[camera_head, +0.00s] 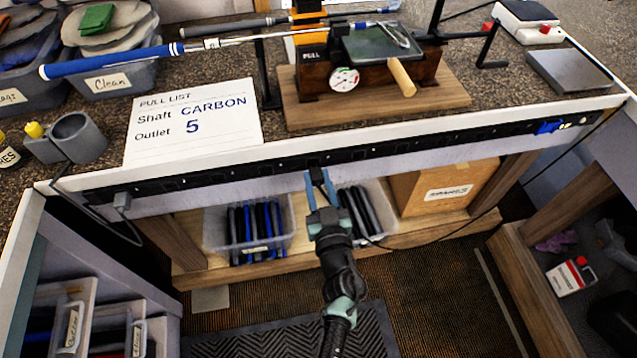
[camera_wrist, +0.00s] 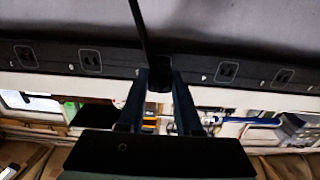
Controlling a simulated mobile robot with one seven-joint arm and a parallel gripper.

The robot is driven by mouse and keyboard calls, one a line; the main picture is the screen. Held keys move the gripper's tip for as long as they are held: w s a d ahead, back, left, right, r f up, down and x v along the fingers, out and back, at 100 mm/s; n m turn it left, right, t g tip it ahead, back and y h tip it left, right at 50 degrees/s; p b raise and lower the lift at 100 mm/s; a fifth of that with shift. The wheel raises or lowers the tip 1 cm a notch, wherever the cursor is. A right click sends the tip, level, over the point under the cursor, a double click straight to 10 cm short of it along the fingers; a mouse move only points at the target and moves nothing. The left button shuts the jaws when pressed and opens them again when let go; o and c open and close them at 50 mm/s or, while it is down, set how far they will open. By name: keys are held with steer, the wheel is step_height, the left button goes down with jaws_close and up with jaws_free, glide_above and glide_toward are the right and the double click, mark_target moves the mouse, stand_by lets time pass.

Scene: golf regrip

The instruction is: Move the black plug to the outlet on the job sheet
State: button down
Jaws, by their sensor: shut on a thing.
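The job sheet (camera_head: 190,123) lies on the bench top and reads "PULL LIST, Shaft CARBON, Outlet 5". A black power strip (camera_head: 230,176) with a row of outlets runs along the bench's front edge; it also crosses the wrist view (camera_wrist: 58,57). My gripper (camera_head: 320,184) is at the strip near its middle, with its fingers shut on the black plug (camera_wrist: 158,88). The plug is against or just in front of the strip, in line with the outlet row; the outlet behind it is hidden. I cannot tell whether it is seated. Its black cord (camera_wrist: 141,28) runs past the strip.
A grey plug (camera_head: 122,201) is at the strip's left end, and a blue item (camera_head: 548,127) at its right end. Below stand clear bins of grips (camera_head: 248,240) and a cardboard box (camera_head: 445,190).

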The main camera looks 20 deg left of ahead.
steer(key=shift+b+x, duration=0.3)
steer(key=shift+x, duration=0.55)
steer(key=c, duration=0.5)
jaws_free()
steer(key=p+v, duration=0.3)
steer(key=v, duration=1)
